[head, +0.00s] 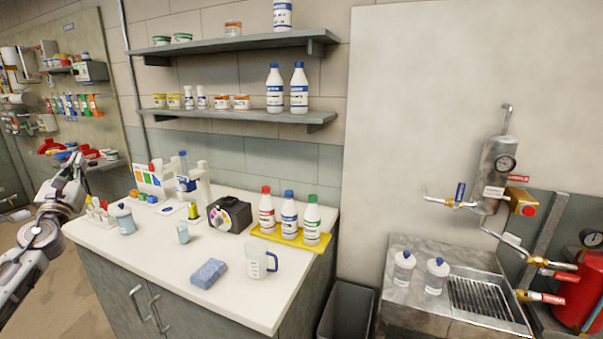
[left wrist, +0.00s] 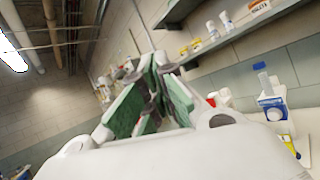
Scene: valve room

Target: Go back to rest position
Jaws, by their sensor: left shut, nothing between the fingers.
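My left gripper (head: 74,167) is at the left of the head view, raised beside the left end of the white counter (head: 180,262). It is shut and holds nothing. In the left wrist view its green-padded fingers (left wrist: 152,100) come together, pointing up toward the wall and ceiling. It touches none of the things on the counter. My right gripper shows in neither view.
The counter holds a blue sponge (head: 209,273), a clear jug (head: 261,259), a yellow tray (head: 290,238) with three bottles and a black device (head: 229,215). Wall shelves (head: 235,117) hang above. A dark bin (head: 346,308) and a sink unit (head: 408,300) stand to the right.

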